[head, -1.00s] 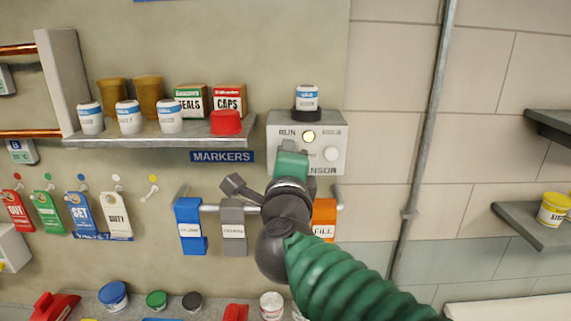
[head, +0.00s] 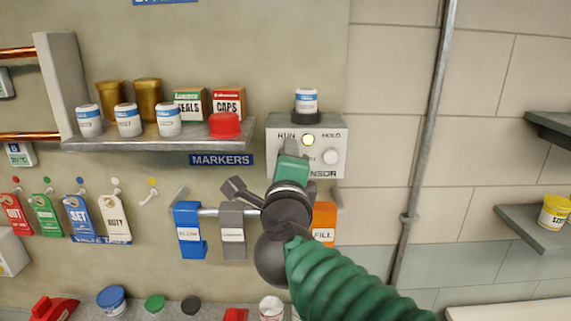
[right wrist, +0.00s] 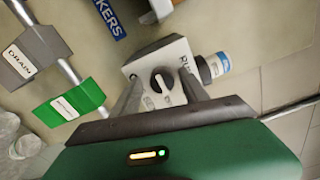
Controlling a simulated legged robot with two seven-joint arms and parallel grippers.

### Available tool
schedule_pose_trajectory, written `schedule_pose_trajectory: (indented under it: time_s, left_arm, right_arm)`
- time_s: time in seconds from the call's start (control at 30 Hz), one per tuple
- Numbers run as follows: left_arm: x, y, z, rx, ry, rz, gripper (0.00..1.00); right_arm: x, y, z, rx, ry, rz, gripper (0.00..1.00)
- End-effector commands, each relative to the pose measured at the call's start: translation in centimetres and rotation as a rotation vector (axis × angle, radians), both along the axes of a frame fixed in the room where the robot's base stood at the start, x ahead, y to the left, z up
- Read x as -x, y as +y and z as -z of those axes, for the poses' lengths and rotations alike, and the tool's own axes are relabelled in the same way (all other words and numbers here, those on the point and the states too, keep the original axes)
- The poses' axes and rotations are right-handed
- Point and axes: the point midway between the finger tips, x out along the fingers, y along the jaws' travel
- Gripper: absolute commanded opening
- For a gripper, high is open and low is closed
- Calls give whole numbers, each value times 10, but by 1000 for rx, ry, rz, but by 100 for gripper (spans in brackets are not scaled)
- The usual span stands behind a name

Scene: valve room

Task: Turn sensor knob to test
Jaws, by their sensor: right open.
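The sensor box (head: 335,135) is pale grey and fixed on the wall, with RUN and HOLD lettering, a glowing yellow lamp (head: 308,139) and a white round button (head: 331,157). Its black round knob (right wrist: 162,80) with a pale mark shows in the right wrist view; my arm hides it in the head view. My right gripper (head: 292,165) is in front of the box's lower left. In the right wrist view its two grey fingers (right wrist: 159,84) are spread on either side of the knob; I cannot tell whether they touch it. My left gripper is out of view.
A white bottle (head: 306,99) stands on the box. Below hang blue (head: 187,230), grey (head: 232,235) and orange (head: 324,222) tags on a rail, with a green tag (right wrist: 75,100) among them. A loaded shelf (head: 150,138) is left; a pipe (head: 425,130) runs right.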

Motion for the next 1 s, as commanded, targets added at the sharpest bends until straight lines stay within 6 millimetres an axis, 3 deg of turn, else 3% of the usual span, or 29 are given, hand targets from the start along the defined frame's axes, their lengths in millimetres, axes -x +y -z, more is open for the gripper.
schedule_pose_trajectory:
  time_s: [0.17, 0.27, 0.53, 0.67, 0.7, 0.73, 0.8, 1.0]
  left_arm:
    - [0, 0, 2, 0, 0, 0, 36]
    - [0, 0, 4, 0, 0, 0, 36]
    - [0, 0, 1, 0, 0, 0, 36]
    - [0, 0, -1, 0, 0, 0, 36]
    - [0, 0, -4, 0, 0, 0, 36]
    - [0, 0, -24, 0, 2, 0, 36]
    - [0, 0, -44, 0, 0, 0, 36]
    - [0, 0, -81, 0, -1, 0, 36]
  right_arm:
    - [12, 1, -1, 0, -3, -3, 52]
    - [34, 0, -1, 0, -5, -2, 52]
    - [114, 1, -2, 1, -3, -3, 52]
    - [137, 3, 0, -1, 0, -8, 52]
    - [143, 3, -1, 0, 3, -9, 52]
    - [142, 2, -10, 4, 11, -2, 52]
    - [146, 2, -10, 5, 16, 4, 52]
    - [159, 1, -6, 5, 13, 4, 52]
